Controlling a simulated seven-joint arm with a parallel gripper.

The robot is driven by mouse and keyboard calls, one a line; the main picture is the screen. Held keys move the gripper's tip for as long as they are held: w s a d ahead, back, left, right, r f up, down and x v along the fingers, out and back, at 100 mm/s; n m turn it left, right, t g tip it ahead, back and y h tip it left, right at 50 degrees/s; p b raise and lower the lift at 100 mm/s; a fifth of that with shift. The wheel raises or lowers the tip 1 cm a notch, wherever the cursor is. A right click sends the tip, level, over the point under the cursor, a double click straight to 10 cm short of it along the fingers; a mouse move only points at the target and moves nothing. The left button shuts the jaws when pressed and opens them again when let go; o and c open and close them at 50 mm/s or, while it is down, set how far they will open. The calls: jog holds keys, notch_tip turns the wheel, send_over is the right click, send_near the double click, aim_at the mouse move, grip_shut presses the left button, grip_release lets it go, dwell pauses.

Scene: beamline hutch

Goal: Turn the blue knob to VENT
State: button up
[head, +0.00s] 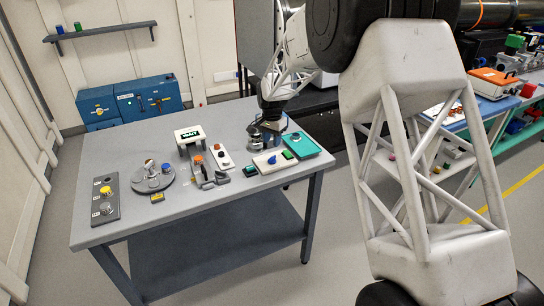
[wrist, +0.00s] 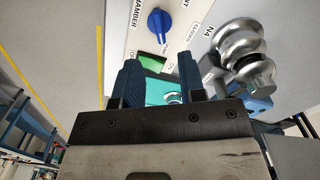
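The blue knob (wrist: 159,22) sits on a white panel (wrist: 122,45) in the wrist view, beyond my fingertips. "CHAMBER" is printed at its left and a partly cut-off label ending in "NT" at its upper right. Its ridge runs nearly straight up and down in that picture. In the head view the knob (head: 271,160) is small on the panel near the table's right side. My gripper (wrist: 159,75) is open, with its two blue fingers apart and not touching the knob. In the head view its fingertips are too small to read.
A teal tray (head: 303,147) lies beside the panel.

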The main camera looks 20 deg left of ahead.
aim_at(272, 157)
jog(key=shift+f, duration=0.15)
jog(key=shift+f, duration=3.75)
grip_shut()
